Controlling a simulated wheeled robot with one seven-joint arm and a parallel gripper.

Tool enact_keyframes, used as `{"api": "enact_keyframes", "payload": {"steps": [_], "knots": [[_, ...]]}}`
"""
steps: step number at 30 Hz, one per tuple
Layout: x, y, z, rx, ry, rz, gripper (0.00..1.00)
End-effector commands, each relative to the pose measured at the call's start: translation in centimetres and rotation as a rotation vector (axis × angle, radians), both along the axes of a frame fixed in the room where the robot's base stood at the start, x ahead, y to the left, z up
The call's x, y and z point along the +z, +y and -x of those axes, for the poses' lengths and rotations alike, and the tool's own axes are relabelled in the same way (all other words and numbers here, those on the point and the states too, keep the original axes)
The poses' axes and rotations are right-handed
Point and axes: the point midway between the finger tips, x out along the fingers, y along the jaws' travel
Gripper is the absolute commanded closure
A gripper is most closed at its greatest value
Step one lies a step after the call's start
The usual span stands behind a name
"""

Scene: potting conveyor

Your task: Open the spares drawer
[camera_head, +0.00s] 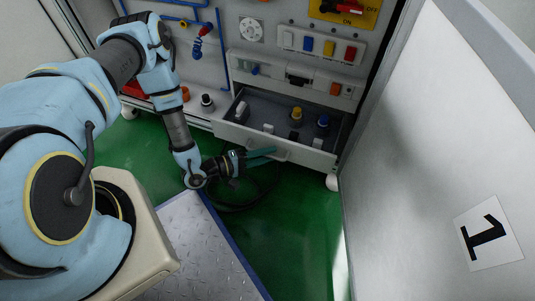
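The spares drawer (310,156) is pulled out of the cabinet front, and its dark interior shows. Inside it are white pieces, a yellow-topped piece (296,114) and a blue-topped piece (322,122). A pale curved handle (282,156) is on its front face. My gripper (268,155) is in front of the left part of the drawer front, with its teal fingers pointing right beside the handle. The fingers cover part of the handle. I cannot tell whether they touch or grip it, or how wide apart they are.
A row of coloured switches (318,46) and a red rotary switch on a yellow plate (340,10) are above the drawer. A white panel marked 1 (440,130) closes off the right side. Green floor (290,220) is open below the drawer; a dark cable loops there.

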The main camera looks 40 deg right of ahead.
Motion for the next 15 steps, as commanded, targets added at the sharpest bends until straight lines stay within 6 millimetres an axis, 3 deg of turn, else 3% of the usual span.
{"api": "enact_keyframes", "payload": {"steps": [3,10,15], "knots": [[0.0,0.0,0.0,-0.001,0.001,0.0,0.55],[0.0,0.0,0.0,-0.001,0.001,0.0,0.55],[0.3,1.5,-0.4,0.002,0.001,-0.002,0.55]]}}
